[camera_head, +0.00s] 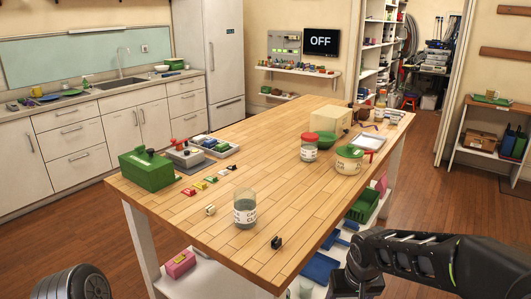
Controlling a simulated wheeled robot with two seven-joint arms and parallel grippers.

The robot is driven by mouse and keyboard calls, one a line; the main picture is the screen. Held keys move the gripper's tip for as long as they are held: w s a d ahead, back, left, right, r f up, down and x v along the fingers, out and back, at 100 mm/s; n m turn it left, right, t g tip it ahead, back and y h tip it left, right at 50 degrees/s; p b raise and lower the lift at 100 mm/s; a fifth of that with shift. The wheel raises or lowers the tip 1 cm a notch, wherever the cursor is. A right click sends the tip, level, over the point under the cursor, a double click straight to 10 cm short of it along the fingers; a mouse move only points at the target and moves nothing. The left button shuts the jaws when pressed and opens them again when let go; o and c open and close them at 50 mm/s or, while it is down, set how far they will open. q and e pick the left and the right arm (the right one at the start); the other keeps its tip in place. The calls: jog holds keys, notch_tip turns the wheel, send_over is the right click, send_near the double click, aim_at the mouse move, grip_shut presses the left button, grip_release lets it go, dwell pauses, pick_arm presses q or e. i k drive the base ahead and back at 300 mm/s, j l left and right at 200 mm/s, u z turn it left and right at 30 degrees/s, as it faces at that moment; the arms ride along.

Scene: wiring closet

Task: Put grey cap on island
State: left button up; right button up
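The wooden island (185,199) fills the middle of the view. I cannot make out a grey cap for certain in this view. An open glass jar (245,208) with grey-green contents and a white label stands upright near the island's front, with no lid on it. A small dark object (276,242) lies to its right and a small cream object (210,210) to its left. My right arm comes in from the right, and its dark end (352,281) is beside the island's front right corner, cut by the lower edge; its fingers are not clear.
A green box (147,170), small trays (217,147) and several coloured pieces line the island's left side. A red-lidded jar (309,147), a green-lidded pot (349,159) and a cream box (331,120) stand toward the right. The island's middle is clear. Blue bins (321,267) sit below.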

aim_at(295, 215)
jog(key=i+l, duration=0.1)
jog(key=l, duration=1)
jog(key=i+l, duration=0.15)
jog(key=l, duration=0.35)
jog(key=i+l, duration=0.1)
jog(key=l, duration=0.45)
jog(key=u, duration=1.85)
